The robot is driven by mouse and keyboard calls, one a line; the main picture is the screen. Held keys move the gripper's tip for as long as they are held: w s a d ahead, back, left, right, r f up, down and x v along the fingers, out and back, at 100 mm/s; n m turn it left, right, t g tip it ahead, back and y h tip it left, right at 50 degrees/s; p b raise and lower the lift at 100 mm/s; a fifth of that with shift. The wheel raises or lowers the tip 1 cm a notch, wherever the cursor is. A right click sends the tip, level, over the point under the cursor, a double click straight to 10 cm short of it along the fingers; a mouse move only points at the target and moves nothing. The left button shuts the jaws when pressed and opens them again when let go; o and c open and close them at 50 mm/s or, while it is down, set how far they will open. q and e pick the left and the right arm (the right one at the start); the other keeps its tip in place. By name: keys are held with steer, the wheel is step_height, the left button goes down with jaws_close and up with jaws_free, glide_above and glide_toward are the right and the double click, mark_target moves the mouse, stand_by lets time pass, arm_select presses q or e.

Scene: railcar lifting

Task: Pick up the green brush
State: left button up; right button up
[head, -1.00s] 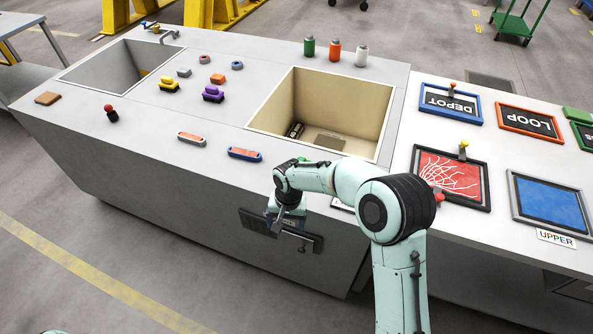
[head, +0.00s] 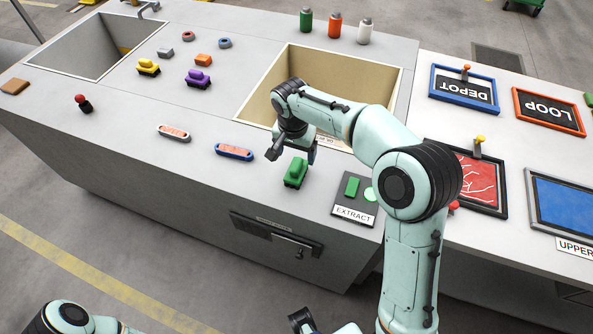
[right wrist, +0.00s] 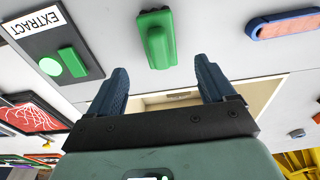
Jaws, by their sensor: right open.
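The green brush (head: 295,173) lies on the grey bench top near its front edge, left of the EXTRACT panel. My right gripper (head: 292,154) is open and empty, just behind and above the brush, fingers pointing down. In the right wrist view the brush (right wrist: 156,40) shows beyond the open fingertips (right wrist: 163,78), apart from them and lined up roughly between them. Parts of my left arm show at the bottom edge of the head view; a dark piece there may be its gripper (head: 302,320), mostly cut off.
A cream-lined bin (head: 258,100) opens behind my right gripper. The EXTRACT panel (head: 355,213) with green buttons is right of the brush. Purple (head: 198,79) and yellow (head: 148,67) pieces stand farther back.

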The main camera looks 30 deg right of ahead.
mark_target(296, 164)
step_height(296, 164, down, 2)
steer(key=shift+w+d+f, duration=0.15)
steer(key=shift+f, duration=0.05)
steer(key=shift+d+f, duration=0.1)
steer(key=shift+f, duration=2.65)
arm_select(q)
steer(key=shift+f, duration=0.25)
arm_select(e)
steer(key=shift+r, duration=0.1)
steer(key=c, duration=1.2)
arm_select(q)
steer(key=r+p, duration=0.1)
steer(key=w+r+p, duration=0.1)
steer(key=r, duration=0.1)
steer(key=shift+w+r+p, duration=0.1)
steer(key=shift+p, duration=0.2)
arm_select(e)
step_height(296, 164, up, 20)
